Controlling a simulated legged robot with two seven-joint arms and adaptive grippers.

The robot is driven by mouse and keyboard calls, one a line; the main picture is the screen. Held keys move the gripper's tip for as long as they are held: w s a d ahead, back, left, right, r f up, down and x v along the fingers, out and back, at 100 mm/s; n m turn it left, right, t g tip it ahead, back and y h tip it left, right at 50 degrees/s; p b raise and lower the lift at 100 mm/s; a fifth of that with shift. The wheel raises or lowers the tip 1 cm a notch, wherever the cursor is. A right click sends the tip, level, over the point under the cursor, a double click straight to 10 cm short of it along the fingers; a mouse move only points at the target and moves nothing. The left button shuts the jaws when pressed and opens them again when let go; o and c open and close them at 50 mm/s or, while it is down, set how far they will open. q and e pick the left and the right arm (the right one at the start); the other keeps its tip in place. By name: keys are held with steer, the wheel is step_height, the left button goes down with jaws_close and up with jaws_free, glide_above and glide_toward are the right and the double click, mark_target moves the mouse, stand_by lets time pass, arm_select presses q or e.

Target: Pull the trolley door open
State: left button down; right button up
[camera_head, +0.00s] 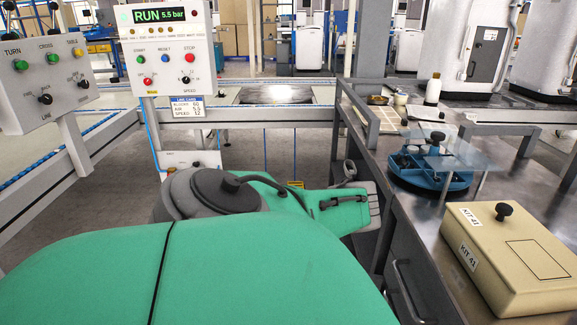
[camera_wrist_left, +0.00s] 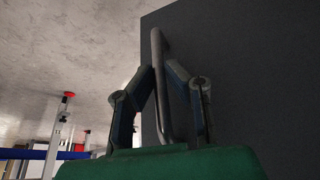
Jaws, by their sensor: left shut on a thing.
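In the left wrist view my left gripper (camera_wrist_left: 159,76) has its two dark fingers closed around a grey bar handle (camera_wrist_left: 158,42). The handle stands on a flat dark grey panel, the trolley door (camera_wrist_left: 250,75), which fills the right of that view. In the head view the grey metal trolley (camera_head: 425,225) stands at the right, and a bar handle (camera_head: 402,287) shows on its near side. My green arm covers the lower middle there, and I cannot make out the left fingers. My right gripper is not in view.
On the trolley top sit a beige KIT 41 box (camera_head: 515,255), a blue round fixture (camera_head: 430,172) with a clear plate, and a white bottle (camera_head: 433,90). A control panel reading RUN (camera_head: 168,50) and a second panel (camera_head: 45,75) stand at the left. Grey floor shows between.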

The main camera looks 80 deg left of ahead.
arm_select(q)
steer(key=c, duration=1.6)
jaws_free()
steer(key=shift+f, duration=0.1)
steer(key=v, duration=1.2)
